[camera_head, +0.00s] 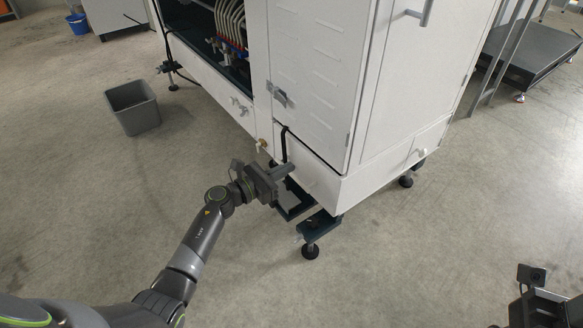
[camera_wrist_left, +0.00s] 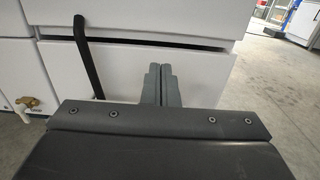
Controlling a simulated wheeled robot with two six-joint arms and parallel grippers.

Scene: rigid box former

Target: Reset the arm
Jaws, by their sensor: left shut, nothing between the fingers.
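My left arm reaches in from the lower left of the head view. Its gripper (camera_head: 288,169) is in front of the lower panel of the white machine (camera_head: 312,70), near its corner. In the left wrist view the two grey fingers (camera_wrist_left: 162,84) are together with nothing between them. They point at the white lower panel (camera_wrist_left: 130,65); I cannot tell whether they touch it. Part of my right gripper (camera_head: 540,300) shows at the bottom right corner of the head view, cut off by the edge, so its fingers cannot be made out.
A black bent hose or bar (camera_wrist_left: 88,55) hangs on the panel left of the fingers, with a brass valve (camera_wrist_left: 27,106) farther left. The machine's dark feet (camera_head: 311,250) stand out below. A grey bin (camera_head: 133,108) stands at the left. The floor in front is clear.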

